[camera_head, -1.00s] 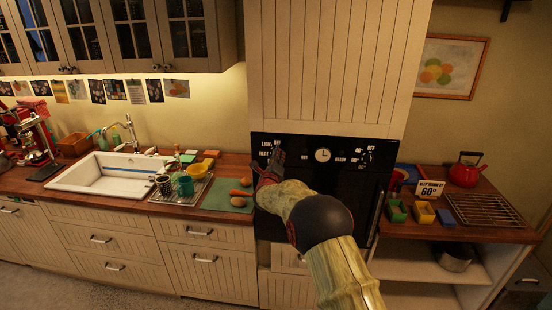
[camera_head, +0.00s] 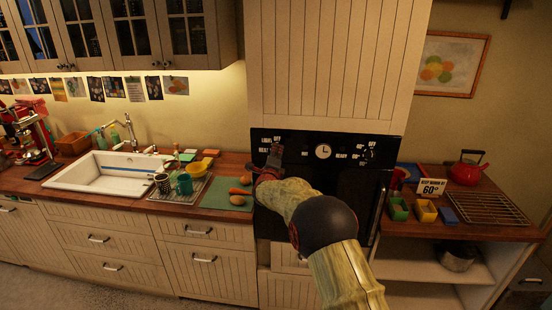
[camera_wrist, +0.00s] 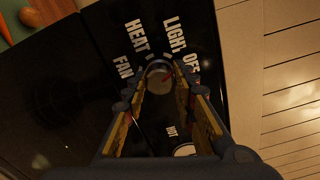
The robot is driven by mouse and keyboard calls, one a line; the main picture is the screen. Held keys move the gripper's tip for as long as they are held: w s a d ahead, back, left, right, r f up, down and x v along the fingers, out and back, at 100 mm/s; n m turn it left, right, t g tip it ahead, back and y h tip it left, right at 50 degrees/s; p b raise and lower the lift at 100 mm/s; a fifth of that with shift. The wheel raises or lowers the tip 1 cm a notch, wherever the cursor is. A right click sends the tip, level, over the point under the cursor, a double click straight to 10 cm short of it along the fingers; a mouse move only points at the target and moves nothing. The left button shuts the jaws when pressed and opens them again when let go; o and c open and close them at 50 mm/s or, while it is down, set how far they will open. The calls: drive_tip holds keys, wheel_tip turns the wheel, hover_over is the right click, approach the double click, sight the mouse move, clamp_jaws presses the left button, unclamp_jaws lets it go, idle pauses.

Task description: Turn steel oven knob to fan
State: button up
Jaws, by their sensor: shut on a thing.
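My gripper (camera_wrist: 160,88) is shut on the knob, with one finger on each side. In the head view my gripper (camera_head: 274,156) is at the left of the oven panel and hides the knob.
A second knob (camera_head: 367,153) sits at the right of the panel, beyond the clock (camera_head: 323,152). A green board (camera_head: 228,195) with food lies on the counter left of the oven. The right counter (camera_head: 400,229) holds small boxes, a sign, a rack and a red kettle (camera_head: 467,172).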

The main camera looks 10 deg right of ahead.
drive_tip(key=n+p, duration=0.5)
drive_tip(key=n, duration=2)
drive_tip(key=shift+f+p, duration=0.2)
drive_tip(key=shift+p, duration=0.15)
drive_tip(key=shift+n, duration=0.3)
drive_tip(key=shift+f, duration=0.1)
drive_tip(key=o, duration=1.1)
drive_tip(key=shift+r, duration=0.2)
